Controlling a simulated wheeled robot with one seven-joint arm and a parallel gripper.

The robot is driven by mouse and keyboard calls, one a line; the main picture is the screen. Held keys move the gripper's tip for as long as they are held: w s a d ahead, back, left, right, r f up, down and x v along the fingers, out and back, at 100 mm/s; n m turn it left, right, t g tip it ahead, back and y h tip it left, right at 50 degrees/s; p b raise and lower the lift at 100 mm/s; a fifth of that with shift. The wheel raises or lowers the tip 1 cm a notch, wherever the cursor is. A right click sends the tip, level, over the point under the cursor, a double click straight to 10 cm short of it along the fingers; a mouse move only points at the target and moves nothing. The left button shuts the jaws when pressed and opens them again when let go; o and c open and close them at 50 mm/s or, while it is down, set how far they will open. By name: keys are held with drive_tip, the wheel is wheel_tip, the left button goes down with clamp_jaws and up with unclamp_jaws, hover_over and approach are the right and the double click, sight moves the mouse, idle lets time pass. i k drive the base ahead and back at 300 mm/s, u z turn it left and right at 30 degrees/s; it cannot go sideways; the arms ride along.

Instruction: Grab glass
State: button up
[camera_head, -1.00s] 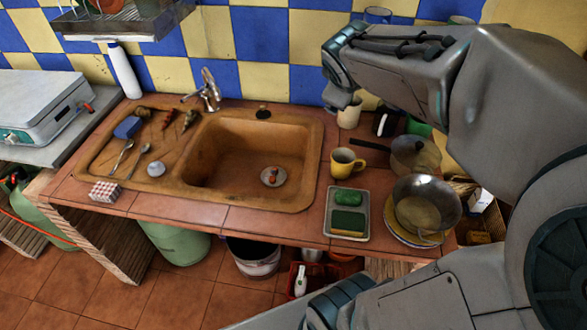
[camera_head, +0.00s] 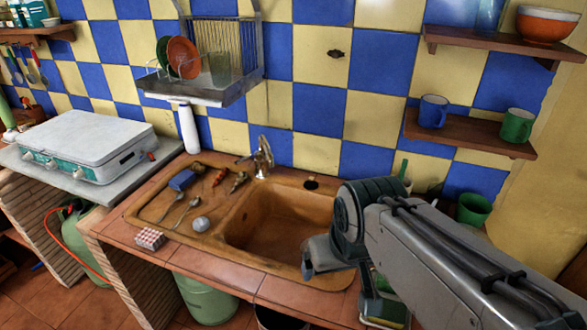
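A clear, slightly greenish glass (camera_head: 220,68) stands in the wall dish rack, to the right of the plates. A second clear, bluish glass (camera_head: 490,16) is on the upper right shelf, partly cut off by the top edge. My arm reaches in from the right, over the sink's right side. The grey and dark parts at its end, where my gripper (camera_head: 348,280) seems to be, are low over the counter, well below and to the right of the rack. Its fingers cannot be made out clearly. Nothing held is visible.
The dish rack (camera_head: 205,97) holds an orange plate (camera_head: 183,58). A blue mug (camera_head: 433,111) and green mug (camera_head: 517,125) stand on the lower shelf (camera_head: 470,134). The tap (camera_head: 262,155) rises behind the sink (camera_head: 270,232). A white bottle-like object (camera_head: 188,128) is under the rack.

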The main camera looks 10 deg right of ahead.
sight(219, 62)
drive_tip(key=u, duration=2)
drive_tip(key=i, duration=2.35)
drive_tip(key=z, duration=3)
